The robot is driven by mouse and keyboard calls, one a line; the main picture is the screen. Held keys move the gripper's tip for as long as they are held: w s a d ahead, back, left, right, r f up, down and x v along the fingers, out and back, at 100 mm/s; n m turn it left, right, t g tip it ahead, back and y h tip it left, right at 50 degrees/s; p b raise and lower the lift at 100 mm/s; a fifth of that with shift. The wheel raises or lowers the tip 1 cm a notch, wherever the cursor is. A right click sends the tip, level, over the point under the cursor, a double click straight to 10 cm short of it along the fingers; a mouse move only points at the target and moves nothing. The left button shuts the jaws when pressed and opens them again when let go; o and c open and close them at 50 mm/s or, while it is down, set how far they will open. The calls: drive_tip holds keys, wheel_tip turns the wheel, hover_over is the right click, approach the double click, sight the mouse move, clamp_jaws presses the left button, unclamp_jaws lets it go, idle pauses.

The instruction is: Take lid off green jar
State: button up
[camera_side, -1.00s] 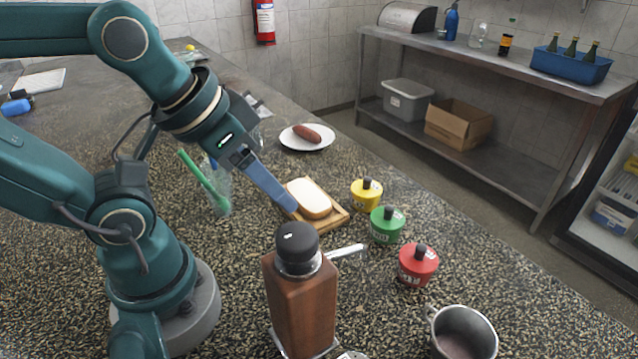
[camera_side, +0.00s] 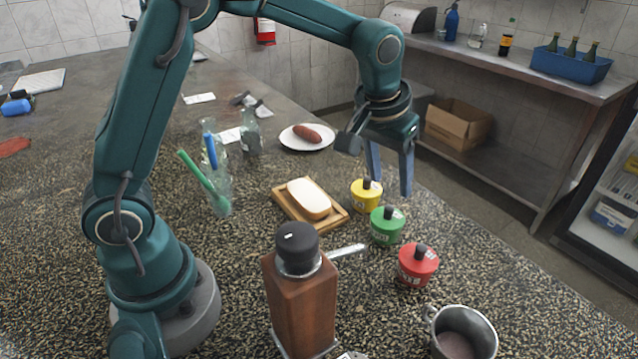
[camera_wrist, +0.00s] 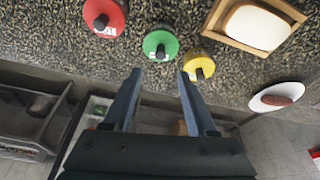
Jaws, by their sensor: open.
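The green jar (camera_side: 386,230) stands upright on the speckled counter, between the yellow jar (camera_side: 366,196) and the red jar (camera_side: 418,264). Its green lid (camera_side: 388,214) with a dark knob is on it. In the wrist view the green lid (camera_wrist: 160,44) lies beyond my fingertips, at upper middle. My gripper (camera_side: 391,188) points down with its fingers apart and nothing between them. In the side view it appears above and behind the yellow and green jars, near the counter's far edge. It also shows in the wrist view (camera_wrist: 159,74).
A wooden board (camera_side: 335,217) with bread lies left of the jars. A brown pepper mill (camera_side: 300,305) and a metal pot (camera_side: 462,333) stand nearer. A plate (camera_side: 292,139) with a sausage is behind. The counter's edge runs close by on the right.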

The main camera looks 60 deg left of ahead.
sight(389, 207)
wheel_tip(389, 207, down, 2)
drive_tip(key=shift+s+g, duration=0.1)
drive_tip(key=shift+g, duration=0.2)
drive_tip(key=shift+x, duration=2.2)
clamp_jaws()
